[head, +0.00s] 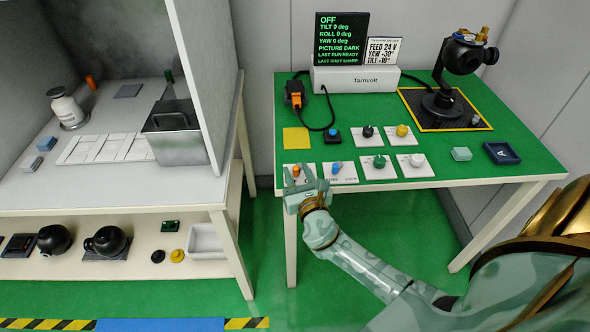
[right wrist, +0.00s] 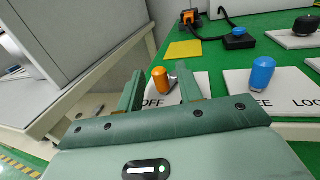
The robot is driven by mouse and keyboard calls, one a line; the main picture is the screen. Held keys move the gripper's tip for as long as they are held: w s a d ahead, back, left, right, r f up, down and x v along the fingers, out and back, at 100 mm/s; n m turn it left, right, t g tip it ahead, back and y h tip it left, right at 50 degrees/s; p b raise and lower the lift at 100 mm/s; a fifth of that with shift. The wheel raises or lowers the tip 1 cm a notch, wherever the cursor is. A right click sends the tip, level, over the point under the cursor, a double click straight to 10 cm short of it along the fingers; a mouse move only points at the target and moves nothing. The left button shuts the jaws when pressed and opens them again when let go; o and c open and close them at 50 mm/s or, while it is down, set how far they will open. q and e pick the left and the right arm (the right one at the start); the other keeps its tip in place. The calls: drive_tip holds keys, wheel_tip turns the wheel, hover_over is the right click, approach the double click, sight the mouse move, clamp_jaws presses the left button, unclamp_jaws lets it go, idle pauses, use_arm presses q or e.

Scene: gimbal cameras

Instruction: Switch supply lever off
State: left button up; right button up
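The lever with the orange knob (head: 296,170) stands on a white plate at the front left of the green table. In the right wrist view its orange knob (right wrist: 160,80) sits between my fingers, with a short metal stem to its right. Lettering ending in OFF shows on the plate, partly covered by my fingers. My right gripper (head: 306,184) is open around the knob; I cannot tell whether a finger touches it. The fingers (right wrist: 160,70) show a gap on the left of the knob. The display (head: 341,38) reads OFF and PICTURE DARK. My left gripper is out of view.
A blue-knobbed lever (head: 336,168) marked LOCK stands just right. Several dials, including a green one (head: 379,161), lie beyond. A gimbal camera (head: 443,103) stands at the back right. A yellow square (head: 296,139) lies behind the lever. A grey cabinet table (head: 220,200) is on the left.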

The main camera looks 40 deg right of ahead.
drive_tip(key=shift+x, duration=0.9)
clamp_jaws()
drive_tip(key=shift+w+a+m+g+h, duration=0.15)
drive_tip(key=shift+m+g+h, duration=0.2)
drive_tip(key=shift+h, duration=0.25)
drive_tip(key=shift+w+m+g+h, duration=0.1)
drive_tip(key=shift+m+g+h, duration=0.25)
drive_tip(key=shift+m+h, duration=0.55)
unclamp_jaws()
